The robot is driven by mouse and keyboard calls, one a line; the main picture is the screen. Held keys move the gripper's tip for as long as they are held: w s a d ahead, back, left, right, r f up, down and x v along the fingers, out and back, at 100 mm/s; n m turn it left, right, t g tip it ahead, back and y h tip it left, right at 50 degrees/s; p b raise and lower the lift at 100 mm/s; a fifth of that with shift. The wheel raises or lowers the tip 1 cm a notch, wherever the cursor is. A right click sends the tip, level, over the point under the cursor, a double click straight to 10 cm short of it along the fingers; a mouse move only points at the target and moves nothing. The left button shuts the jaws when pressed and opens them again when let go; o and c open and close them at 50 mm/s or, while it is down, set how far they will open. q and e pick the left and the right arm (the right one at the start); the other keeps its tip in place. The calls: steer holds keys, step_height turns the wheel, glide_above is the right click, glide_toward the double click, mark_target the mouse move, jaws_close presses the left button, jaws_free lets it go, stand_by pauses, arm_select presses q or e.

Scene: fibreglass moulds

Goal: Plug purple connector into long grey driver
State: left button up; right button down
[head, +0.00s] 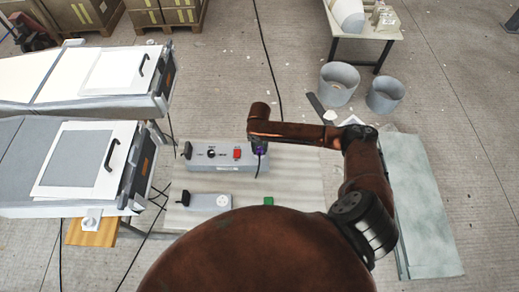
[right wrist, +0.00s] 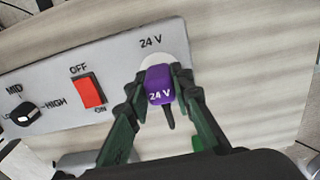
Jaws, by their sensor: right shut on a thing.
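The long grey driver (head: 228,167) lies on the pale table in the head view. In the right wrist view its panel (right wrist: 60,70) shows a black knob, a red OFF/ON switch and a "24 V" label. The purple connector (right wrist: 160,85), marked "24 V", sits between the fingers of my right gripper (right wrist: 160,82), which is shut on it. It is over the white round socket (right wrist: 150,60) below the label and hides most of it. I cannot tell whether it is seated or just above. In the head view my right gripper (head: 261,147) is at the driver's right end. My left gripper is not in view.
A shorter grey box (head: 208,202) and a green block (head: 268,201) lie on the table (head: 300,170) nearer me. White and grey moulds (head: 75,165) stand at left. Grey buckets (head: 340,84) stand on the floor beyond. A black cable hangs behind my right arm.

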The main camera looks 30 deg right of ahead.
steer(key=shift+f, duration=0.35)
steer(key=c, duration=1.6)
jaws_free()
step_height(320, 180, up, 12)
steer(key=shift+r, duration=0.1)
